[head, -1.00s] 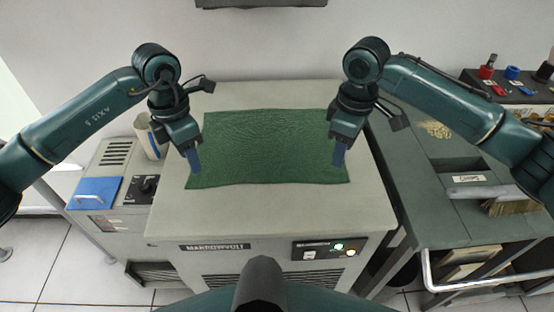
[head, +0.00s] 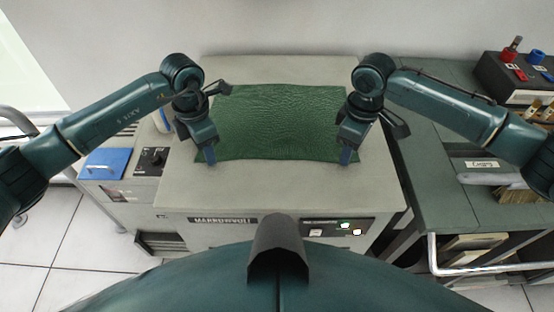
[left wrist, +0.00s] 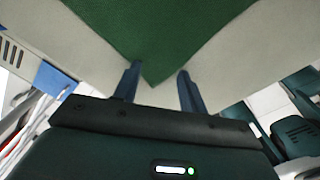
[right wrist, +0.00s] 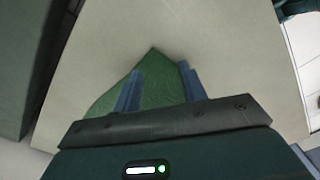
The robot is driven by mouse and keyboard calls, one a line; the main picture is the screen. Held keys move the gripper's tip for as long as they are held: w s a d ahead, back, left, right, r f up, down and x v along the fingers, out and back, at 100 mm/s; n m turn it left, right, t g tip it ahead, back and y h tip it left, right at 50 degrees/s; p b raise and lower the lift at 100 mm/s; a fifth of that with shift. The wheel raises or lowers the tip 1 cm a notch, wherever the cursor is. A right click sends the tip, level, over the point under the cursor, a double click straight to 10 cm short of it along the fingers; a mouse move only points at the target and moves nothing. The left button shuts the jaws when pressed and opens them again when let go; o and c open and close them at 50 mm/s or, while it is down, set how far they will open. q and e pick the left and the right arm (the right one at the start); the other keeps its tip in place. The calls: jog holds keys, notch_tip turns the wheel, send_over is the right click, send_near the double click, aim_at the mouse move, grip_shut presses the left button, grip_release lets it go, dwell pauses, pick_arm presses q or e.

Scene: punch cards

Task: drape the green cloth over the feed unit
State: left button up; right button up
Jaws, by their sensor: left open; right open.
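The green cloth (head: 280,120) lies spread flat, lightly wrinkled, on the pale grey top of a cabinet (head: 290,187) marked MARROWVOLT, which appears to be the feed unit. None of its edges visibly hangs over the front. My left gripper (head: 211,158) is open at the cloth's near left corner; in the left wrist view the corner (left wrist: 152,62) lies between the parted fingers. My right gripper (head: 346,155) is open at the near right corner; in the right wrist view the cloth (right wrist: 158,92) shows between the fingers, its tip just past them. Contact with the cloth is unclear.
A lower unit with a blue panel (head: 106,162) stands at the left. At the right is a dark green bench (head: 425,150) with card trays and a metal rail (head: 490,262). A dark box with red and blue knobs (head: 515,75) stands behind it.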

pick_arm(q)
jog(key=shift+f, duration=0.2)
pick_arm(e)
jog(key=shift+f, duration=0.2)
pick_arm(q)
grip_shut()
pick_arm(e)
jog(key=shift+s, duration=0.1)
grip_shut()
dwell(0.5)
pick_arm(q)
jog(key=shift+r, duration=0.1)
